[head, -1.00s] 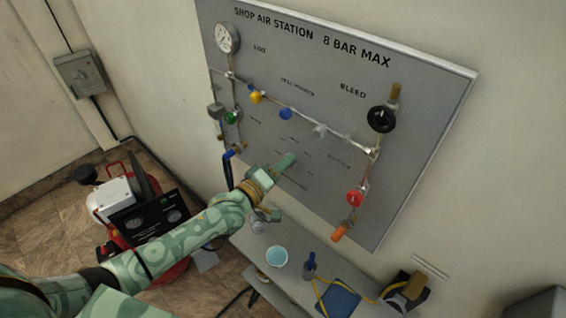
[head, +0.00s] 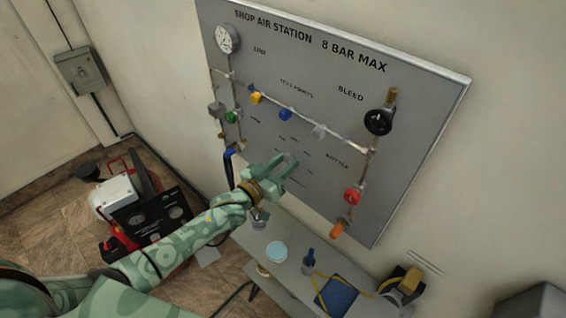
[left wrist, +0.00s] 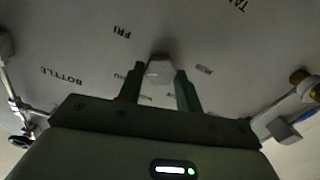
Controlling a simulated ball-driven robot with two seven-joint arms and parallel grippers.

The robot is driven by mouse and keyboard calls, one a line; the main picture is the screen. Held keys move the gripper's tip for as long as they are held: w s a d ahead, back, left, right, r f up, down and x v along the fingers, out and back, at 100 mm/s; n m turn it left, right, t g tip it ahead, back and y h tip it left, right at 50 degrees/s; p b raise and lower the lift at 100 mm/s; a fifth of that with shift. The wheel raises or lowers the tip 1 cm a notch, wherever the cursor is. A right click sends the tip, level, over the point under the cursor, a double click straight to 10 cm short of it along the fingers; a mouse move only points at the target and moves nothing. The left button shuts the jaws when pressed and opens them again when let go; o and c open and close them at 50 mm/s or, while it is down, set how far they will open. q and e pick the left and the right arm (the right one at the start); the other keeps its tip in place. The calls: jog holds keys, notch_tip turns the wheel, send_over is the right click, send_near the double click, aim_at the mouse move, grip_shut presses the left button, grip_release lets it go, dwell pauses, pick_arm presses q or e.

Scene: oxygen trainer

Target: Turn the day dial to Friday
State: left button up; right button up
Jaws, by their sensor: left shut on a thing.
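The day dial is a small pale knob (left wrist: 160,72) on the grey panel, between my left gripper's fingers in the left wrist view. My left gripper (head: 292,168) is at the lower middle of the panel in the head view, with its two fingers shut on the dial from both sides. Small day labels ring the dial; "PRI" or "FRI" (left wrist: 122,32) reads upside down at its upper left, and the others are too small or hidden to read. I cannot tell which label the dial points at. My right gripper is not in view.
The panel (head: 420,95) carries a gauge (head: 228,39), a black bleed wheel (head: 379,121), coloured valves and pipes around the dial. Below stands a bench with a light-blue cup (head: 276,252), a dark blue bottle (head: 308,262) and a blue pad (head: 338,297). A red compressor stands at left.

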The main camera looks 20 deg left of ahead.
pick_arm(q)
jog(key=m, duration=0.5)
jog(key=shift+s+f, duration=0.1)
jog(key=shift+f, duration=0.05)
jog(key=shift+m, duration=0.3)
dwell(0.3)
jog(key=o, duration=1)
jog(key=b+v, duration=0.1)
jog(key=v, duration=1.5)
jog(key=shift+s+a, duration=0.1)
